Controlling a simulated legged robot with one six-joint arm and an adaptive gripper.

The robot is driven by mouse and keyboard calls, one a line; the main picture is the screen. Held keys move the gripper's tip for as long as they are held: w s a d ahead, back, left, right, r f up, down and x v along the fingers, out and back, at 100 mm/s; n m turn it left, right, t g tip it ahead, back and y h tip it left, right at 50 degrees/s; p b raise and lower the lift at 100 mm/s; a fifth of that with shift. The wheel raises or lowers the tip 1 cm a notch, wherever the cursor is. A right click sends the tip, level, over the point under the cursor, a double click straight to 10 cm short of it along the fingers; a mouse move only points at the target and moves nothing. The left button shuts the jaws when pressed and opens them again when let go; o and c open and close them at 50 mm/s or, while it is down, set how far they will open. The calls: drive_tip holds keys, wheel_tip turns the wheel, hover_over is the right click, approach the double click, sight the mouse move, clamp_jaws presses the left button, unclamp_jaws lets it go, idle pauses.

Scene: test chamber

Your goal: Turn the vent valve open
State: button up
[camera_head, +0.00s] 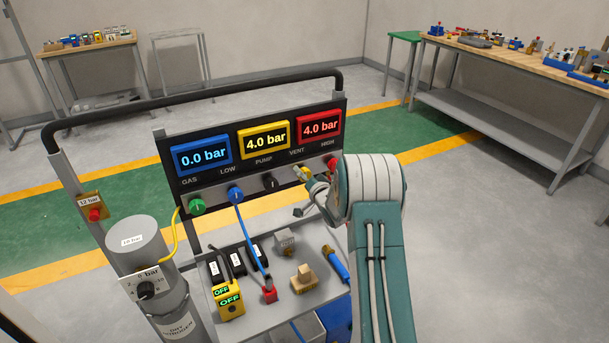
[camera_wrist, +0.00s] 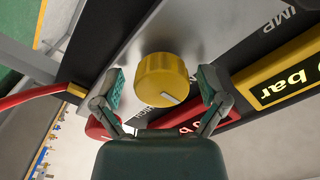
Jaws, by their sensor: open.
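The vent valve is a round, ribbed yellow knob (camera_wrist: 162,78) on the grey strip of the panel. A white pointer line shows on its face, toward the lower right in the wrist view. In the head view the yellow knob (camera_head: 300,173) sits under the VENT label, partly hidden by my gripper (camera_head: 309,196). In the wrist view my gripper (camera_wrist: 160,88) is open, one finger on each side of the knob. Gaps show between the fingertips and the knob; I cannot tell how deep they reach.
The panel displays read 0.0 bar blue (camera_head: 202,157), 4.0 bar yellow (camera_head: 264,138) and 4.0 bar red (camera_head: 320,124). A black knob (camera_head: 270,182) and a red knob (camera_head: 331,163) flank the vent knob. A grey cylinder (camera_head: 140,242) stands left; a cluttered shelf (camera_head: 232,329) lies below.

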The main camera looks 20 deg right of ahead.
drive_tip(key=c, duration=1.1)
drive_tip(key=shift+c, duration=0.2)
drive_tip(key=shift+n, duration=0.4)
drive_tip(key=n, duration=0.3)
drive_tip(key=shift+a+n, duration=0.1)
drive_tip(key=shift+n, duration=0.3)
drive_tip(key=n, duration=0.4)
drive_tip(key=shift+n, duration=0.3)
drive_tip(key=n, duration=0.8)
drive_tip(key=shift+a+n, duration=0.1)
drive_tip(key=shift+n, duration=0.2)
